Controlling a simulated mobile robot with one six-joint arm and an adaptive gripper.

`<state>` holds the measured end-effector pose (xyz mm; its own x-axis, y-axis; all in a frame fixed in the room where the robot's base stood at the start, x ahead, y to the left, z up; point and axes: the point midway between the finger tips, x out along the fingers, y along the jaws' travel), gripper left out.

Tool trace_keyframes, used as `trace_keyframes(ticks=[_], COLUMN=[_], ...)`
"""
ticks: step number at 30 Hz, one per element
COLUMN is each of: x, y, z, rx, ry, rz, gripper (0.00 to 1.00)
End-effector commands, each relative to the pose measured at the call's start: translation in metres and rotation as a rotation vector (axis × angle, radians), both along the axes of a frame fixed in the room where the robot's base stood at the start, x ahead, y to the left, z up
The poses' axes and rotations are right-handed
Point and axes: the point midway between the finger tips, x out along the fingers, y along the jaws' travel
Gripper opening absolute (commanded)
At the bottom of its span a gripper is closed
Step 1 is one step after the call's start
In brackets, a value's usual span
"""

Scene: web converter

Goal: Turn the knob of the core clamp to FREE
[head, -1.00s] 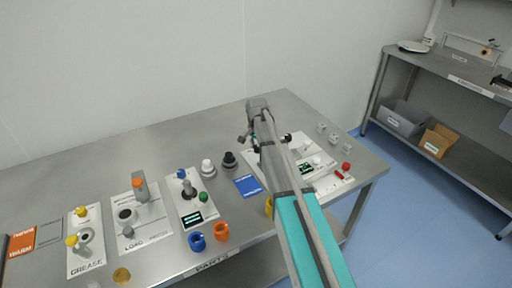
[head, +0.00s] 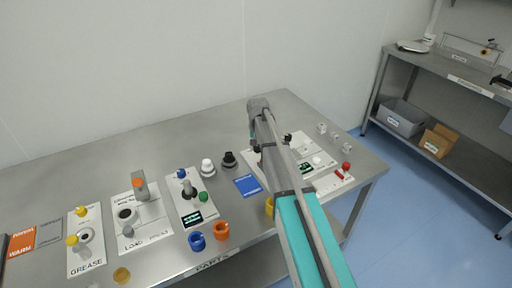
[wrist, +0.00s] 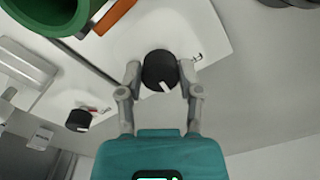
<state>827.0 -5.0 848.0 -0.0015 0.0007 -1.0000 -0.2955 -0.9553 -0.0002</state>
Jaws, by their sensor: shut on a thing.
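In the wrist view, my gripper (wrist: 160,84) is shut on a black round knob (wrist: 159,68) with a white pointer line. The pointer points down and slightly right in that view. The knob stands on a white plate (wrist: 205,25) with a small dark mark beside it, too partial to read. A second black knob (wrist: 78,119) with a red mark beside it is to the left, apart from my gripper. In the head view my arm covers the gripper and the held knob. The white panel (head: 326,167) they stand over shows beside the arm.
A large green ring-shaped part (wrist: 45,15) is close at the upper left of the wrist view. In the head view, a blue card (head: 248,186), blue ring (head: 197,241) and orange ring (head: 221,231) lie left of my arm. A red knob (head: 346,166) is to its right.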

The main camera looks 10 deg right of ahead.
Motion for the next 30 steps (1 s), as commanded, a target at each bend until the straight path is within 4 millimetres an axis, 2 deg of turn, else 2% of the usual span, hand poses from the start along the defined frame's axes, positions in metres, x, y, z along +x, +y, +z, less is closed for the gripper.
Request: trace_keyframes(ticks=[21,30], x=[0.0022,0.0026], y=[-0.0015,-0.0009], z=[0.0003,0.0003], rx=[-0.003,-0.002], ry=[-0.003,-0.005], rz=[0.665,0.841], gripper=[0.00,0.00])
